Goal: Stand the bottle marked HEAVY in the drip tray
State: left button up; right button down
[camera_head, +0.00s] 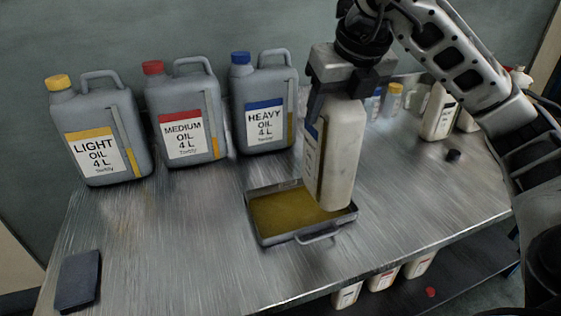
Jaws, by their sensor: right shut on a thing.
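A cream bottle (340,155) with a blue-edged label on its left side hangs upright in my right gripper (343,90). The label is turned away and its word is too oblique to read. My right gripper is shut on the bottle's top and hides its neck and cap. The drip tray (262,236) is a shallow dark tray with amber oil in it and a handle at the front. The bottle's base is at the tray's right part; I cannot tell whether it touches the tray floor. My left gripper is not in view.
Grey canisters marked LIGHT (98,120), MEDIUM (184,105) and HEAVY (264,90) stand along the back. Another cream bottle (440,112), a dark cap (453,155) and small bottles (392,100) are at right. A dark pad (78,280) lies front left. More bottles (383,281) sit below.

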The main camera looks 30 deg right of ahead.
jog(key=w+a+f, duration=0.5)
jog(key=w+f, duration=0.4)
jog(key=f, duration=0.2)
jog(key=shift+a+f+p, duration=0.15)
jog(key=shift+p, duration=0.2)
jog(key=shift+w, duration=0.1)
jog(key=shift+f, duration=0.15)
jog(key=shift+c, duration=2.4)
grip_release()
jog(key=shift+f, duration=0.1)
